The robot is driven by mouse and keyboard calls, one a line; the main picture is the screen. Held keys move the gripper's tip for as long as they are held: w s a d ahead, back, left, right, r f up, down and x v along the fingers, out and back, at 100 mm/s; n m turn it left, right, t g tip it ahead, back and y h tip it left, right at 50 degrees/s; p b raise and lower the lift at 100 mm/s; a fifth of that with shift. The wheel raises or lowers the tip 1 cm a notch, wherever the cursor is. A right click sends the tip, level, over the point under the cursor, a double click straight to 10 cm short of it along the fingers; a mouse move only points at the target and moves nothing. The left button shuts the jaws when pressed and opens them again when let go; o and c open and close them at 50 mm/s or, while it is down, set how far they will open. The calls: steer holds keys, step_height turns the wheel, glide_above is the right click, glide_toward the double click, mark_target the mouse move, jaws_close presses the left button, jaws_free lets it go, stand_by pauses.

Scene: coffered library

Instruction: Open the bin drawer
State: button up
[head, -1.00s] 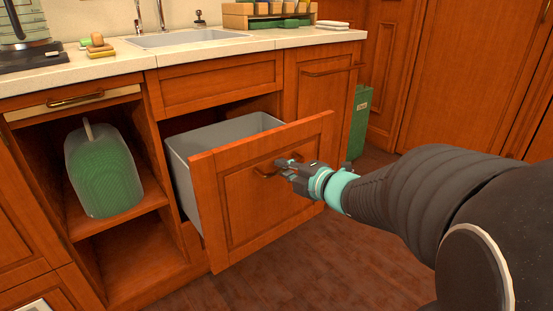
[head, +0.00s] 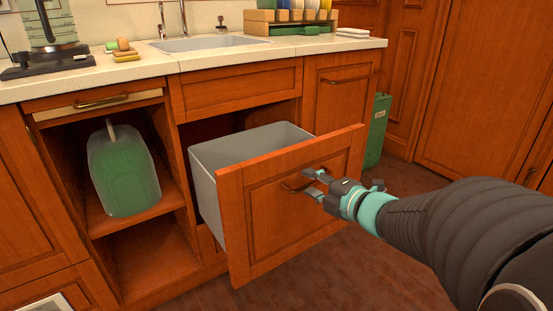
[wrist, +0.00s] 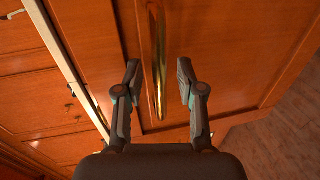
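The bin drawer (head: 262,205) is a wooden-fronted drawer under the sink, pulled well out of the cabinet. A grey bin (head: 205,185) sits inside it, its top open and no contents visible. The brass handle (head: 290,188) is on the drawer front, partly hidden by my gripper (head: 315,185). In the wrist view the handle (wrist: 159,60) runs up between the two fingers of my gripper (wrist: 160,85). The fingers are spread, with a gap on each side of the handle.
An open shelf with a green-filled translucent container (head: 125,172) is left of the drawer. A closed cabinet door (head: 335,100) is to the right, with a green bin (head: 377,130) beyond it. Dark floor in front is clear.

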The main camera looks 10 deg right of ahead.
steer(key=v, duration=0.7)
steer(key=shift+s, duration=0.25)
steer(key=shift+d, duration=0.1)
